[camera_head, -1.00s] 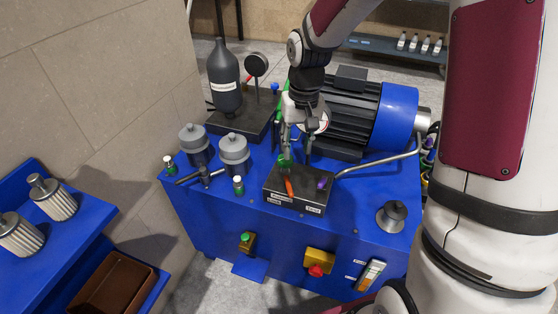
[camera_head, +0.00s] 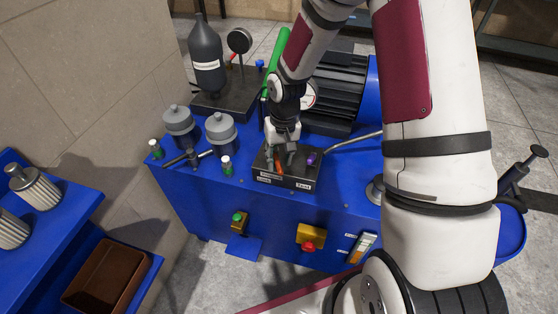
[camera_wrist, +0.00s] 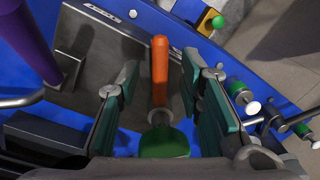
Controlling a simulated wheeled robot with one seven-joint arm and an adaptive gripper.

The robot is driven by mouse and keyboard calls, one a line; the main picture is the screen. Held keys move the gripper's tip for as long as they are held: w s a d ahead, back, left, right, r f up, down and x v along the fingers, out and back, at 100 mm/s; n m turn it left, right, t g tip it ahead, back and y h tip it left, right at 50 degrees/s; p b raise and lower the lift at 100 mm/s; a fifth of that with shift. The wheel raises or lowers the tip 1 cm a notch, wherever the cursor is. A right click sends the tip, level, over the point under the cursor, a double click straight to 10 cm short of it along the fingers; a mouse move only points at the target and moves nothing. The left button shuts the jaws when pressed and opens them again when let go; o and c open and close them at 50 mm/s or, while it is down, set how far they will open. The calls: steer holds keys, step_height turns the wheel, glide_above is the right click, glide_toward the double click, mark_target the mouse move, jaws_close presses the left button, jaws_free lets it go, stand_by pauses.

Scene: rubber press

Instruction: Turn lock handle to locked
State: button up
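An orange handle (camera_wrist: 160,70) stands out from a dark metal block (camera_head: 301,172) on top of the blue press; it also shows in the head view (camera_head: 279,168). A purple handle (camera_wrist: 30,40) is on the same block, to the right in the head view (camera_head: 312,158). My gripper (camera_head: 281,160) is low over the block. In the wrist view its two green-padded fingers (camera_wrist: 158,78) are apart, one on each side of the orange handle, with gaps visible.
A green round knob (camera_wrist: 165,143) lies close below the orange handle in the wrist view. A bent metal pipe (camera_head: 355,142) runs right from the block.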

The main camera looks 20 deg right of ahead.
steer(key=shift+f, duration=0.55)
jaws_close()
